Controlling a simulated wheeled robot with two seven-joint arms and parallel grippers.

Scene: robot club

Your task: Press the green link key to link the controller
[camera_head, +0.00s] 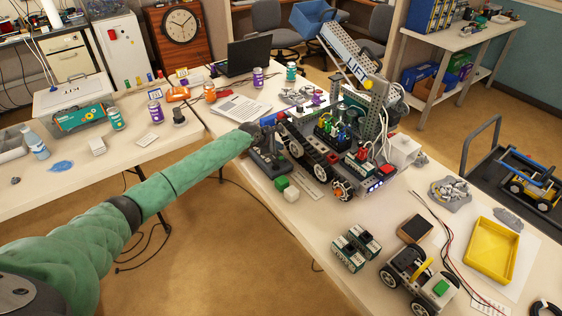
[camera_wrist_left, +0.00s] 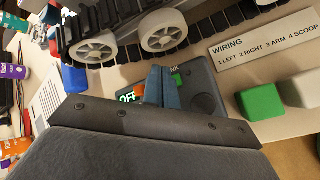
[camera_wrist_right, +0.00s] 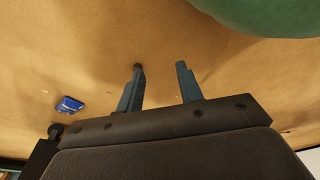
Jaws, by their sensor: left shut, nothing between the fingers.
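The controller (camera_head: 268,163) is a dark grey box on the workbench, beside the tracked robot (camera_head: 318,150). In the left wrist view the controller (camera_wrist_left: 205,97) carries a small display reading OFF (camera_wrist_left: 128,97). The green link key (camera_wrist_left: 177,80) shows as a small patch beside my fingers, with its lettering partly covered. My left gripper (camera_wrist_left: 166,72) is shut and empty, its fingertips over the controller close to the key; I cannot tell whether they touch it. My right gripper (camera_wrist_right: 160,67) is open and empty above the brown floor, away from the bench.
A green cube (camera_head: 281,183) and a white cube (camera_head: 292,194) lie near the controller. A wiring label (camera_wrist_left: 265,40) lies by the robot's track. A yellow tray (camera_head: 494,250) and a small wheeled vehicle (camera_head: 418,280) stand further right on the bench.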

